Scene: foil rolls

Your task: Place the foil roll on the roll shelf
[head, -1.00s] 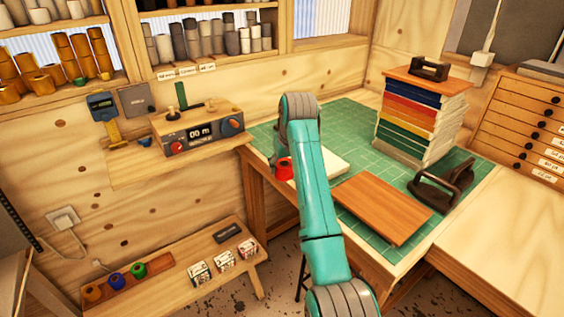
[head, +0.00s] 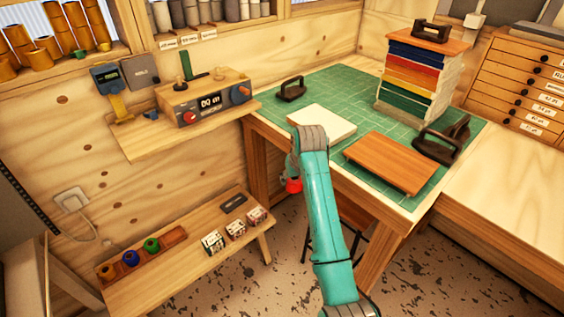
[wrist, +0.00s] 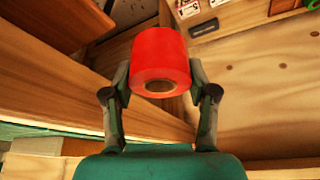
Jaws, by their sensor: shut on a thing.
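The foil roll is a red cylinder (wrist: 160,56) with a brown core. It sits between the two fingers of my gripper (wrist: 160,82), which is shut on it. In the head view the red roll (head: 294,185) hangs in the air just off the front left edge of the green-matted table. A low wooden shelf (head: 190,250) stands at the lower left against the wall. A reddish-brown holder (head: 172,236) on its left part carries an orange roll (head: 106,272), a blue roll (head: 131,259) and a green roll (head: 151,245). My gripper is right of and above this shelf.
Small boxes (head: 235,230) and a dark block (head: 233,203) occupy the shelf's right part. The table (head: 330,90) holds a white pad (head: 320,122), a brown board (head: 390,163) and a stack of coloured slabs (head: 417,75). A stool stands beneath. A wall ledge (head: 150,140) holds a device.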

